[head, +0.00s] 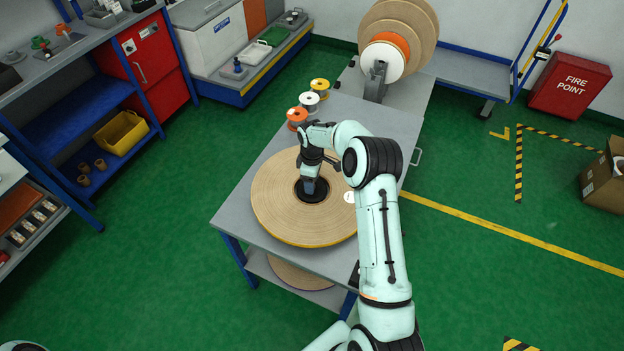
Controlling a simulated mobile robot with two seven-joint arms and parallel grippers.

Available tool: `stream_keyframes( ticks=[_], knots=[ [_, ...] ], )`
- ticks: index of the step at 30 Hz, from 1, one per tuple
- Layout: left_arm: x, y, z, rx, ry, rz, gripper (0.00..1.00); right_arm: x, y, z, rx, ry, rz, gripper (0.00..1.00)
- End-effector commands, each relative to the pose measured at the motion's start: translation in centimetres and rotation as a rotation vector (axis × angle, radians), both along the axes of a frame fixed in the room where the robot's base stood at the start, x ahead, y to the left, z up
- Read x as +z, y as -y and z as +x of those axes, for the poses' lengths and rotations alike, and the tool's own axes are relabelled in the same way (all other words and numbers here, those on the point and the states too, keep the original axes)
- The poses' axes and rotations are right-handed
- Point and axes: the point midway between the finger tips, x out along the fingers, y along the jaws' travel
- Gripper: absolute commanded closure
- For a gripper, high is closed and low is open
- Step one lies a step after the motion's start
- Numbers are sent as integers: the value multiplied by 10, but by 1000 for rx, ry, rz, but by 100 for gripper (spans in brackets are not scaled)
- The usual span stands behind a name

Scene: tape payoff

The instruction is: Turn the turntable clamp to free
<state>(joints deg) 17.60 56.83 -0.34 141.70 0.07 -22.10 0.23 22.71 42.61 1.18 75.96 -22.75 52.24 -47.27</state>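A large tan tape roll (276,213) lies flat on the grey bench (243,212). A black hub (318,200) sits in the roll's centre. My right arm reaches in from the lower right, and my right gripper (310,186) points down at the hub. The gripper and wrist cover most of the hub's middle, so the turntable clamp and its setting cannot be made out. I cannot tell whether the fingers are open or shut, or whether they touch the clamp. My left gripper is out of view.
Small orange (297,115), white (309,99) and yellow (320,86) spools stand along the bench's back left edge. A reel stand with big tan discs (412,22) is behind. Blue shelving (75,101) stands at left. Green floor around the bench is clear.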

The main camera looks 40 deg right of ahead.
Motion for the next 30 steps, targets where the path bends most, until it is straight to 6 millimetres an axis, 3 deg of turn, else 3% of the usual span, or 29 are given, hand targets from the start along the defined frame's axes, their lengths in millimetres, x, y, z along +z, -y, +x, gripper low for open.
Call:
stream_keyframes(
  ticks=[2,3,5,6,17,20,30],
  knots=[
    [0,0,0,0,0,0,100,1,0,1,0,3,0,71],
    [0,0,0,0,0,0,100,1,0,1,0,3,0,37],
    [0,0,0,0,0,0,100,1,0,1,-1,3,0,18],
    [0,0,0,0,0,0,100,0,0,1,-1,3,0,15],
    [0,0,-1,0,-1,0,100,6,0,0,-2,2,-1,15],
    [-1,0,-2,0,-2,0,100,19,0,1,-2,5,-1,15],
    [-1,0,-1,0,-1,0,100,95,0,1,-2,6,-2,15]
  ],
)
